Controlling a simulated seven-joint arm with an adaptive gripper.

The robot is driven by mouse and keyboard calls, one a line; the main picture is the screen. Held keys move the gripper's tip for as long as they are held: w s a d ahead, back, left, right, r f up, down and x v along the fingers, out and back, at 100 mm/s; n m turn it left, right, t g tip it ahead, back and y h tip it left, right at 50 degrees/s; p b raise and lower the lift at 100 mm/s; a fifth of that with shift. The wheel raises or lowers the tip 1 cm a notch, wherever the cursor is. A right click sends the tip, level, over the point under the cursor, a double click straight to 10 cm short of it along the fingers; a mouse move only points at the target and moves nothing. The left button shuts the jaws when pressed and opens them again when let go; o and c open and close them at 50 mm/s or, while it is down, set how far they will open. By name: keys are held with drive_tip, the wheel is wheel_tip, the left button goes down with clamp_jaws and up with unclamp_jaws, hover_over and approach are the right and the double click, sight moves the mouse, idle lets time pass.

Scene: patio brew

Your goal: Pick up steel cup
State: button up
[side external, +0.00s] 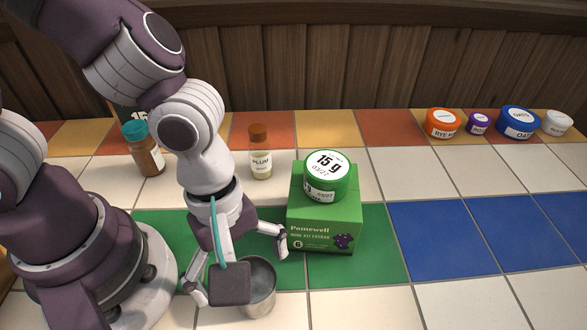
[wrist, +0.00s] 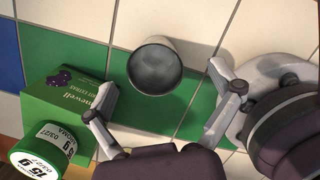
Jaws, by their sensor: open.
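The steel cup (side external: 262,287) stands upright on the tiles at the front edge of the green strip, partly hidden behind my gripper in the side view. In the wrist view the steel cup (wrist: 154,67) shows its dark, empty-looking inside. My gripper (side external: 240,262) is open, with its fingers spread wide and nothing between them. It is above and close to the cup. In the wrist view my gripper (wrist: 163,103) has one finger on each side, and the cup lies a little beyond the fingertips. I cannot tell whether a finger touches the cup.
A green box (side external: 325,222) with a green-lidded jar (side external: 328,178) on top stands close to my right finger. Several tubs, including an orange one (side external: 441,123), line the back right. The blue tiles (side external: 480,240) are clear.

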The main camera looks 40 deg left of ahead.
sight(255, 291)
drive_tip(key=f, duration=0.6)
drive_tip(key=shift+w+d+f, duration=0.1)
drive_tip(key=shift+w+f, duration=0.2)
drive_tip(key=shift+w, duration=0.05)
drive_tip(key=c, duration=1.2)
